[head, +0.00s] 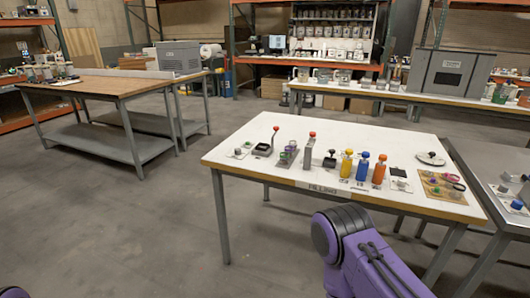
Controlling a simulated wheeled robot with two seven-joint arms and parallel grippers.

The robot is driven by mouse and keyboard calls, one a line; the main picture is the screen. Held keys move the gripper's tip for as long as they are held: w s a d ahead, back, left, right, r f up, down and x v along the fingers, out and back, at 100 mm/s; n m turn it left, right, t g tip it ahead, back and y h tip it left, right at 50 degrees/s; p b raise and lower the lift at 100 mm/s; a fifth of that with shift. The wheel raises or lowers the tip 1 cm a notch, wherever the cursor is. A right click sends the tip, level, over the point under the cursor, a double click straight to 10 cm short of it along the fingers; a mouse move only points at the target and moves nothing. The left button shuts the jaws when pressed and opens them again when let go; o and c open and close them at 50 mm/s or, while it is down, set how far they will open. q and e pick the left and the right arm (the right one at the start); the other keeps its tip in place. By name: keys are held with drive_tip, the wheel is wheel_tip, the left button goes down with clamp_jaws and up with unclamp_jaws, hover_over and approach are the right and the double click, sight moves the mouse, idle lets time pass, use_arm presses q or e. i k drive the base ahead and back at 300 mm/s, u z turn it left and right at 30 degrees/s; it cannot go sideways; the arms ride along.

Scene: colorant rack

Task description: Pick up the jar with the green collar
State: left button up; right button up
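The white-topped table (240,165) stands in front of me with small items along it. A cluster of small grey pieces with green and purple parts (287,154) sits left of centre. A tan board (447,191) at the right end also carries small green and purple pieces. Both are too small for me to tell which, if any, is the jar with the green collar. A purple link of my arm shows at the bottom, in front of the table. Neither of my grippers is in view.
A yellow bottle (346,166), a blue bottle (362,168) and an orange bottle (379,172) stand right of centre. A red-knobbed lever (275,133) rises at the back left. A grey table (502,193) adjoins on the right. Open floor (120,225) lies to the left.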

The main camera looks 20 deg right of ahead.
sight(284, 157)
drive_tip(key=z, duration=0.4)
drive_tip(key=i, duration=0.9)
drive_tip(key=z, duration=0.65)
